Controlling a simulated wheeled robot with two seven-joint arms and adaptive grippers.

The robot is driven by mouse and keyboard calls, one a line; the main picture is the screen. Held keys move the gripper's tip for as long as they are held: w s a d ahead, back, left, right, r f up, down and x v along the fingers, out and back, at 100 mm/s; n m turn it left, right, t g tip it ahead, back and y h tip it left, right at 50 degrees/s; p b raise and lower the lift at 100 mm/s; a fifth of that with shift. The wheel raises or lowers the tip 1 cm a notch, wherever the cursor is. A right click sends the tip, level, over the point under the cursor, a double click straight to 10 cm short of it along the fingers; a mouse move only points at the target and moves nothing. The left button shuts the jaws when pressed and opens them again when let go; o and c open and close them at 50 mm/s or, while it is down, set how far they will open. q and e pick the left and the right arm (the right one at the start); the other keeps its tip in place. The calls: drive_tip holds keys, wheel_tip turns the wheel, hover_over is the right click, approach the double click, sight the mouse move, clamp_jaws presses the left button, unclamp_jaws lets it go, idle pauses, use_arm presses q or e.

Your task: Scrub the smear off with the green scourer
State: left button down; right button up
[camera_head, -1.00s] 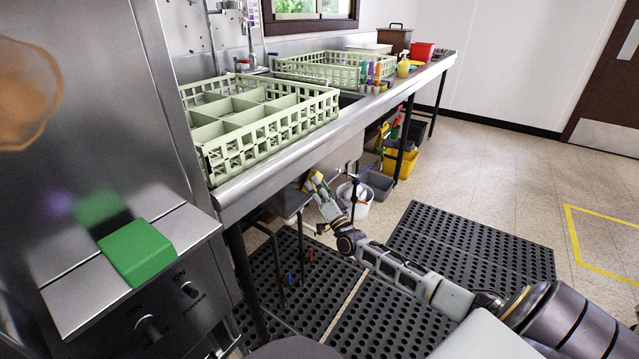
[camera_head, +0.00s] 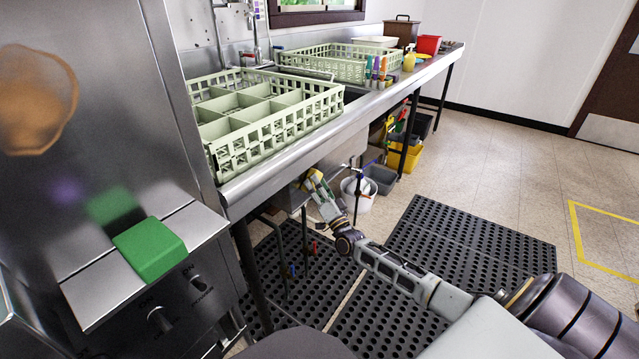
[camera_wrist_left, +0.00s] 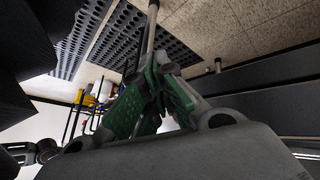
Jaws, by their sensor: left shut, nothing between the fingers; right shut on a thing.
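The smear (camera_head: 35,98) is an orange-brown patch on the upright steel front at the left of the head view. The green scourer (camera_head: 150,248) lies flat on a narrow steel ledge below it. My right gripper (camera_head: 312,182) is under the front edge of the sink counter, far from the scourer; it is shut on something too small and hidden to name. My left gripper (camera_wrist_left: 155,95) shows only in the left wrist view, with its green-padded fingers together and nothing between them. Neither scourer nor smear shows in that view.
Pale green dish racks (camera_head: 262,150) stand on the steel counter (camera_head: 300,143). Two dark knobs (camera_head: 160,320) sit below the ledge. A white bucket (camera_head: 356,194) and other tubs stand under the counter. Black perforated mats (camera_head: 470,245) cover the floor.

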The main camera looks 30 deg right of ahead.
sight(319, 174)
drive_tip(key=shift+s+a+p, duration=0.3)
drive_tip(key=shift+a+p, duration=0.15)
drive_tip(key=shift+a, duration=0.35)
drive_tip(key=shift+r, duration=0.1)
wheel_tip(319, 174, up, 3)
drive_tip(key=p, duration=0.2)
drive_tip(key=shift+f+p, duration=0.2)
drive_tip(key=shift+p, duration=0.1)
drive_tip(key=shift+d+f, duration=0.1)
drive_tip(key=shift+w+d+b, duration=0.4)
drive_tip(key=shift+d+b, duration=0.1)
drive_tip(key=shift+d, duration=0.35)
drive_tip(key=shift+w+d+b, duration=0.35)
drive_tip(key=shift+d+b, duration=0.1)
drive_tip(key=shift+d, duration=0.35)
